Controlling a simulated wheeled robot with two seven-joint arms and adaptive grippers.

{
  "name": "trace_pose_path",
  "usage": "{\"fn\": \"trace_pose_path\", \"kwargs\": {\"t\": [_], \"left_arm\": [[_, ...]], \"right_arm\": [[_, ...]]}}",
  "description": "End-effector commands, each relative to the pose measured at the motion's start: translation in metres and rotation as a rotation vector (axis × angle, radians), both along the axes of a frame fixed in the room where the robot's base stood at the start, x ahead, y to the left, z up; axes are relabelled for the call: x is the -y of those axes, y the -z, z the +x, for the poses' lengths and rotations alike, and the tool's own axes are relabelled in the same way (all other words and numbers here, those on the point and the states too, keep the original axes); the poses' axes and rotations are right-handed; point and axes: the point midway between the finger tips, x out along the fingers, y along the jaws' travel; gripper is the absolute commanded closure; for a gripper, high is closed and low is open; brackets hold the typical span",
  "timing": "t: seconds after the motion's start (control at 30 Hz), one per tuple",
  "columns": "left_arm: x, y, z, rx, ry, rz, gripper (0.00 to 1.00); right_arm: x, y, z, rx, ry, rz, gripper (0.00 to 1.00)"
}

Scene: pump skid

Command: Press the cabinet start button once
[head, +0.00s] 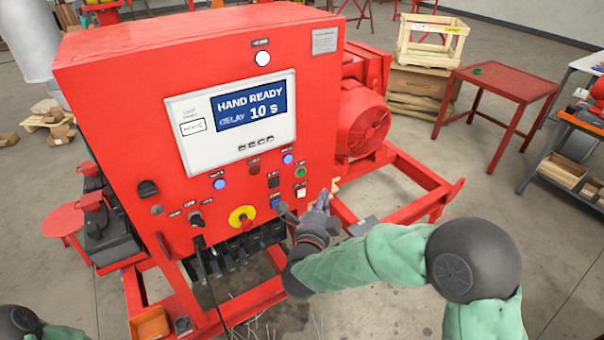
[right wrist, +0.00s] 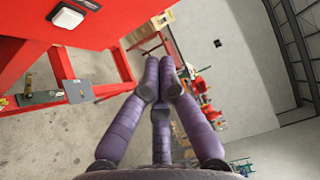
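The red cabinet (head: 110,110) fills the left and middle of the head view. Its front carries a green round button (head: 300,172), a white square button (head: 301,191), blue lamps or buttons, and a red-on-yellow emergency stop (head: 242,217). The small labels are too blurred to tell which is start. The screen (head: 250,107) reads "HAND READY, DELAY 10 S". My right gripper (head: 323,200) is just right of the white button, seemingly apart from the panel. In the right wrist view its purple fingers (right wrist: 160,80) meet at the tips, empty; a white square button (right wrist: 67,17) shows upper left. My left gripper is out of view.
A red motor (head: 365,125) on a red frame (head: 425,200) stands right of the cabinet. A red table (head: 495,85) and a wooden crate (head: 430,42) stand further back. Cables hang below the panel. The floor at right is mostly clear.

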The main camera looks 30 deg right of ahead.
Motion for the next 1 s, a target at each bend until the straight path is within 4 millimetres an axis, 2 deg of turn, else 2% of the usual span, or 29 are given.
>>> {"fn": "trace_pose_path", "kwargs": {"t": [0.37,0.53,0.7,1.0], "left_arm": [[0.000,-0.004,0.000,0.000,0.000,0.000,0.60],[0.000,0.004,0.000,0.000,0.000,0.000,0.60],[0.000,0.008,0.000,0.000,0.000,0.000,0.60],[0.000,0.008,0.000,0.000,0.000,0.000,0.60]], "right_arm": [[-0.004,0.000,0.048,-0.001,-0.001,0.000,1.00],[-0.005,0.002,0.065,0.001,0.000,0.001,1.00],[-0.006,0.001,0.074,-0.001,0.000,-0.001,1.00],[-0.006,0.000,0.077,-0.001,-0.001,-0.001,1.00]]}}
